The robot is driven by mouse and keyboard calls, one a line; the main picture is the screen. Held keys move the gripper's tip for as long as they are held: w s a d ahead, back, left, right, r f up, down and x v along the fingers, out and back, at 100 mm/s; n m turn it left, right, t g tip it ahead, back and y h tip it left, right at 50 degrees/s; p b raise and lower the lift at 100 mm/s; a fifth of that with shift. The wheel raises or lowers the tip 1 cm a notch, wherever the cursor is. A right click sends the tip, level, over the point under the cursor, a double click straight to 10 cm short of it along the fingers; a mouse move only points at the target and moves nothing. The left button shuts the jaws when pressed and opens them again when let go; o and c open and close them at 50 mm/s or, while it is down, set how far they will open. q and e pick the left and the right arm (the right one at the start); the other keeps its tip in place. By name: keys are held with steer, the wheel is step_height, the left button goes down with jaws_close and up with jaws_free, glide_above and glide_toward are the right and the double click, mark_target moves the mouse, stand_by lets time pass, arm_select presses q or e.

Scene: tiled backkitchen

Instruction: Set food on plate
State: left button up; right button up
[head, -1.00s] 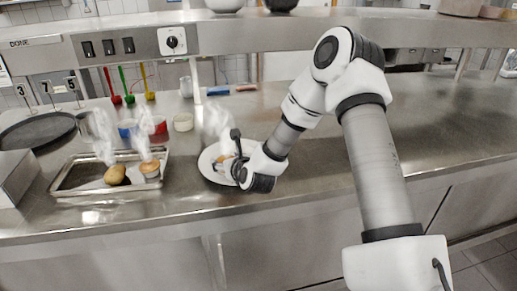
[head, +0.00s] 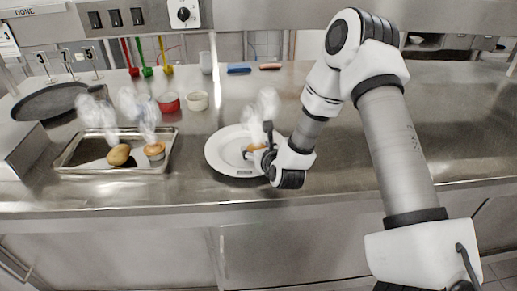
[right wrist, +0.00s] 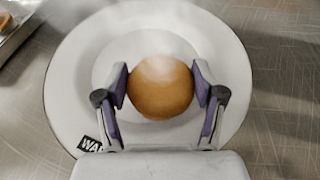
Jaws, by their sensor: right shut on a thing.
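A white round plate (head: 218,152) lies on the steel counter, left of my right arm in the head view. My right gripper (head: 262,154) is over the plate's right part, shut on a round golden-brown food piece (head: 256,147) with pale steam above it. In the right wrist view the food piece (right wrist: 160,88) sits between both fingers, over the middle of the plate (right wrist: 65,90). Its underside is hidden, so I cannot tell whether it touches the plate. A metal tray (head: 75,163) at the left holds a brown potato-like piece (head: 118,155) and a round bun-like piece (head: 155,151), both steaming. My left gripper is out of view.
Behind the tray stand a red cup (head: 169,102) and a cream cup (head: 197,101). A dark round pan (head: 45,102) is at the far left. A blue item (head: 239,69) lies at the back. The counter right of the plate is largely clear beyond my arm.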

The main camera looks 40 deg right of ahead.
steer(key=shift+s+f, duration=0.1)
steer(key=shift+f, duration=0.05)
steer(key=o, duration=0.8)
steer(key=shift+d+f, duration=0.1)
steer(key=shift+f, duration=0.05)
steer(key=o, duration=0.4)
steer(key=shift+w+d+f, duration=0.1)
steer(key=shift+w, duration=0.2)
steer(key=shift+s+r, duration=0.2)
steer(key=shift+r, duration=0.05)
steer(key=shift+r+p, duration=0.25)
steer(key=shift+p, duration=0.1)
steer(key=b+v, duration=0.2)
steer(key=v, duration=0.6)
steer(key=shift+s+b, duration=0.3)
steer(key=shift+s, duration=0.05)
steer(key=shift+s+a+r+p, duration=0.25)
steer(key=shift+s+r+p, duration=0.3)
steer(key=shift+p, duration=0.15)
steer(key=p, duration=0.3)
steer(key=s+p, duration=0.1)
steer(key=p, duration=0.2)
steer(key=shift+a+r+p, duration=0.15)
steer(key=shift+r+p, duration=0.15)
steer(key=shift+r, duration=0.05)
steer(key=shift+s+a+f+p, duration=0.1)
steer(key=shift+s+p, duration=0.25)
steer(key=shift+p, duration=0.15)
steer(key=shift+f, duration=0.2)
